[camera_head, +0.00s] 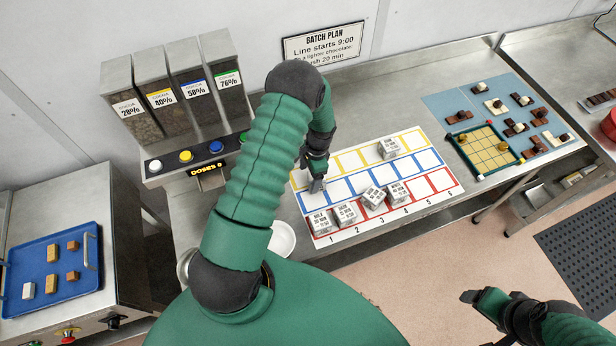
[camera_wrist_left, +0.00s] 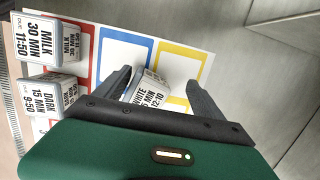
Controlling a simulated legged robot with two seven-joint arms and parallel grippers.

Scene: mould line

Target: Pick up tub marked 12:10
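The tub marked 12:10 (camera_wrist_left: 149,88) is a small pale block labelled white, in the left wrist view. It stands between the two fingers of my left gripper (camera_wrist_left: 160,92), closer to the left finger, with a clear gap to the right finger. The gripper is open around it. In the head view my left gripper (camera_head: 316,182) points down at the left end of the chart's blue row; the tub is mostly hidden there. My right gripper (camera_head: 480,297) is at the lower right, away from the bench; its finger opening is unclear.
The tub marked 11:50 (camera_wrist_left: 50,40) and the tub marked 9:50 (camera_wrist_left: 46,92) stand close by on the red row. Several other tubs stand on the chart (camera_head: 432,161). A chocolate board (camera_head: 490,150) lies right, a blue tray (camera_head: 52,262) far left, cocoa hoppers (camera_head: 163,98) behind.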

